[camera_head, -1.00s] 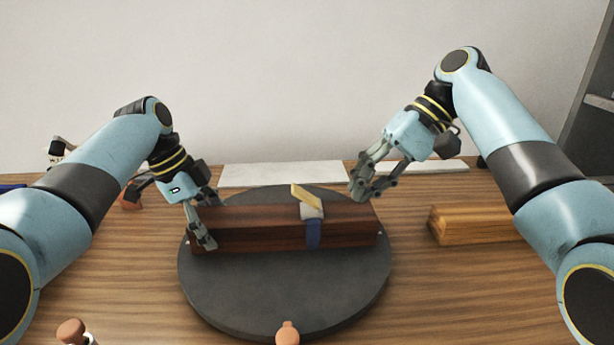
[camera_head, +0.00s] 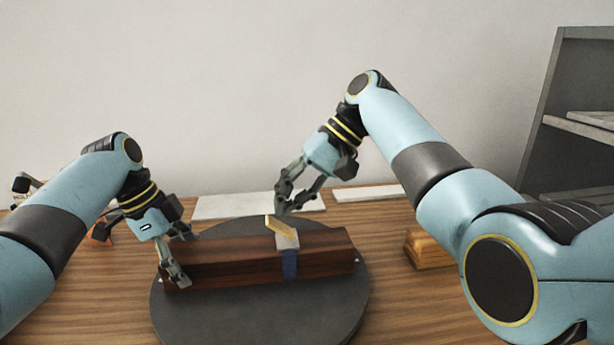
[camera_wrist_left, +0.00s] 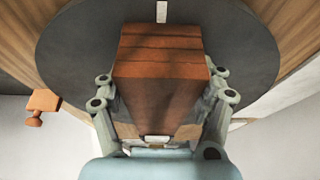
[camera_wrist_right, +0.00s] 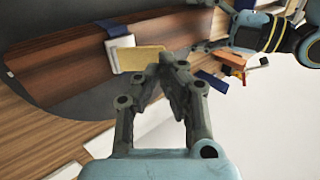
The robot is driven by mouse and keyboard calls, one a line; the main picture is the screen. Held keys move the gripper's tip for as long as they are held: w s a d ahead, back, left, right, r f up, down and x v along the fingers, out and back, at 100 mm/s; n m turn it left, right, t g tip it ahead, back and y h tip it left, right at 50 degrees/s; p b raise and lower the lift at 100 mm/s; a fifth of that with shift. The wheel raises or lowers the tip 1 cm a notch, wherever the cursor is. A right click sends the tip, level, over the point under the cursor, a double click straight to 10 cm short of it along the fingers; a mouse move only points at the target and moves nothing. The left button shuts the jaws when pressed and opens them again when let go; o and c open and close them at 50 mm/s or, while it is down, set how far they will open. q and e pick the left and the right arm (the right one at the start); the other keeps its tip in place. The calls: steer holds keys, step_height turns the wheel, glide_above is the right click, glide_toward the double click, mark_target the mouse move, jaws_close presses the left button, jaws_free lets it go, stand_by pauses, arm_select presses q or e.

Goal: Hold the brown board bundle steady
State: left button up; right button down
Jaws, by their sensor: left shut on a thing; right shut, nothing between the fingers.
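The brown board bundle (camera_head: 225,261) lies on a dark round turntable (camera_head: 255,317). A blue strap (camera_head: 289,264) with a pale buckle (camera_head: 287,242) and a tan lever (camera_head: 279,225) goes around it right of its middle. My left gripper (camera_head: 178,262) is shut on the bundle's left end, one finger on the near side; in the left wrist view the bundle's end (camera_wrist_left: 160,85) sits between the fingers. My right gripper (camera_head: 281,211) is shut and empty, just above and behind the lever. In the right wrist view its closed fingertips (camera_wrist_right: 175,62) are near the lever (camera_wrist_right: 142,58).
An orange-brown wood block (camera_head: 428,250) lies right of the turntable, partly behind my right arm. Pale flat slabs (camera_head: 367,193) lie at the table's back edge. A grey shelf (camera_head: 572,105) stands at the right.

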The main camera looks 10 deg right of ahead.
mark_target(272, 221)
steer(key=shift+x, duration=1.1)
steer(key=shift+a+f, duration=0.2)
steer(key=shift+a, duration=0.3)
arm_select(q)
steer(key=shift+d, duration=0.1)
arm_select(e)
steer(key=shift+a+f, duration=0.2)
steer(key=shift+a, duration=0.05)
steer(key=shift+x, duration=1.1)
